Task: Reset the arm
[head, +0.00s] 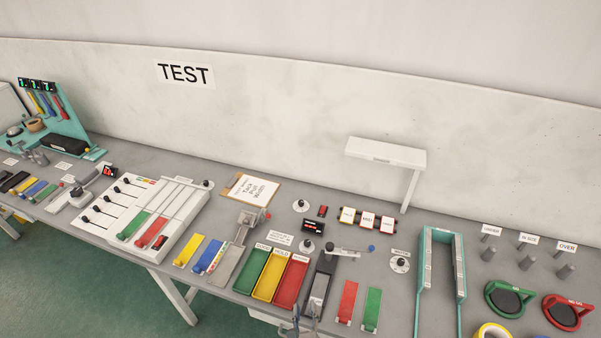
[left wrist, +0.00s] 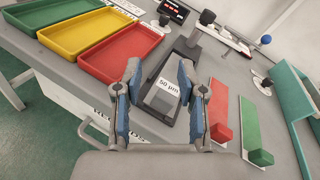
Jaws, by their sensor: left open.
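My left gripper (head: 302,318) shows at the bottom edge of the head view, just in front of a dark grey, black-knobbed fixture (head: 320,280). In the left wrist view my left gripper (left wrist: 158,82) is open, with nothing between its fingers. Between and below the fingertips lies the fixture's grey block with a white "50" label (left wrist: 168,86); I cannot tell if they touch. My right gripper is out of view.
Green, yellow and red trays (head: 268,278) stand left of the fixture. A red strip (head: 346,303) and a green strip (head: 371,310) lie to its right, then a teal frame (head: 420,280). A white shelf (head: 385,152) stands behind. Levers and panels fill the left bench.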

